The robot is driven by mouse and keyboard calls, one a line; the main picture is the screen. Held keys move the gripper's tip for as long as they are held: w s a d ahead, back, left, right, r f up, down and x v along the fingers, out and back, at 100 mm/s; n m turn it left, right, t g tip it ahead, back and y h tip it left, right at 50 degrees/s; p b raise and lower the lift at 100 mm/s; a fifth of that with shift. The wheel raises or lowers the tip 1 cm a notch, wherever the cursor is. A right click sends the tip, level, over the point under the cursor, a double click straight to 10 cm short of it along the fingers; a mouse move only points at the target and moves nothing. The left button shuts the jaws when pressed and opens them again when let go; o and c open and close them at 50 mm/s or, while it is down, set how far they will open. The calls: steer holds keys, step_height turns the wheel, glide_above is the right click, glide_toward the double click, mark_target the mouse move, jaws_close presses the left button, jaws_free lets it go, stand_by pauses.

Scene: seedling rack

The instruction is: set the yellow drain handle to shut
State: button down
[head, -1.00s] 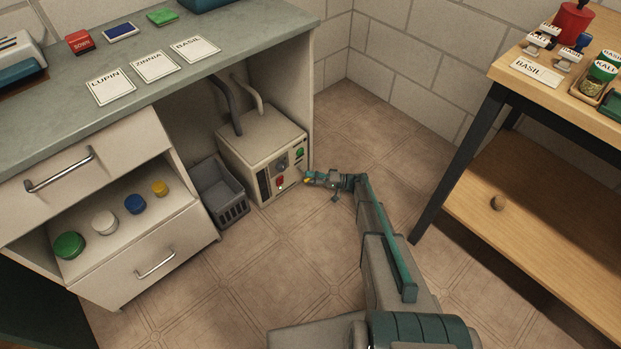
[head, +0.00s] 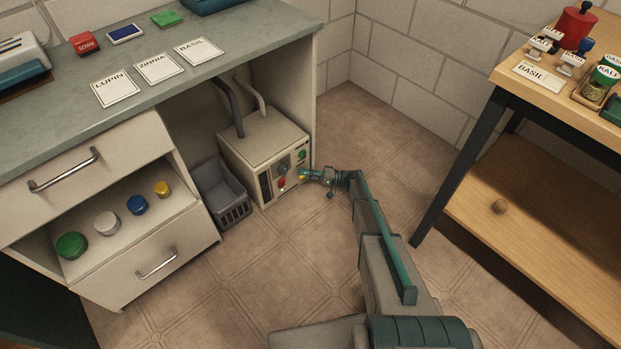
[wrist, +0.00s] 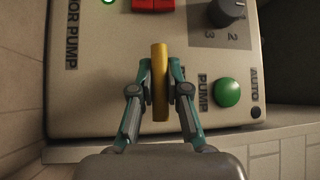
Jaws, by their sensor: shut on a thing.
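The yellow drain handle (wrist: 160,82) is a bar on the front panel of the beige pump box (head: 262,150). In the wrist view it runs up and down the picture, between my fingertips. My gripper (wrist: 160,80) is shut on it, one finger on each side. In the head view my gripper (head: 306,175) is at the panel's lower right, and the handle is mostly hidden there. The label for the handle's positions is not readable in these frames.
A green PUMP button (wrist: 227,92), a grey dial (wrist: 227,12) and a red switch (wrist: 153,4) are close to the handle on the panel. A grey crate (head: 222,192) stands left of the box. The cabinet side (head: 308,100) rises behind. The floor (head: 300,250) in front is clear.

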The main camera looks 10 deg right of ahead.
steer(key=c, duration=1.1)
jaws_free()
steer(key=shift+w+a, duration=0.1)
steer(key=shift+w, duration=0.1)
steer(key=shift+c, duration=0.2)
steer(key=v, duration=1.2)
steer(key=shift+s, duration=0.15)
